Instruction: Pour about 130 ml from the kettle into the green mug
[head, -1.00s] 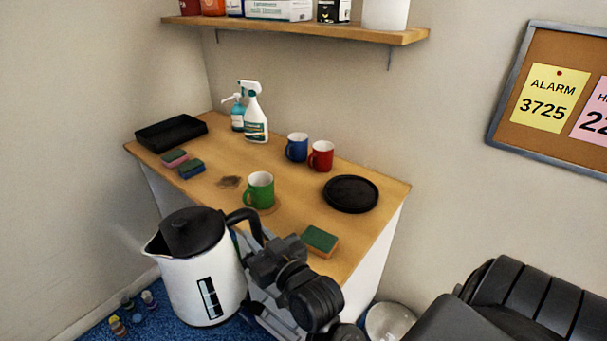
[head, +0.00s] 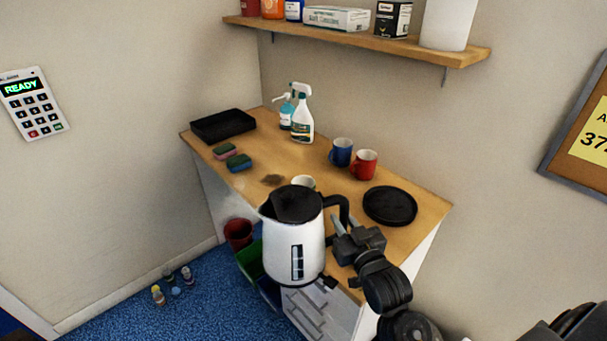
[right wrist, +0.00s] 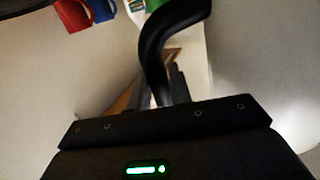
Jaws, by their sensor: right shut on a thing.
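The white kettle (head: 293,250) with a black lid hangs upright in front of the wooden counter in the head view, its spout pointing left. My right gripper (head: 345,228) is shut on its black handle, which also shows in the right wrist view (right wrist: 156,50). The green mug (head: 304,182) stands on the counter behind the kettle. Only its rim shows in the head view; the kettle hides the rest. A bit of green shows at the top of the right wrist view. My left gripper is not in view.
A blue mug (head: 341,152), a red mug (head: 364,165) and a black plate (head: 390,206) stand on the counter (head: 318,160) to the right.

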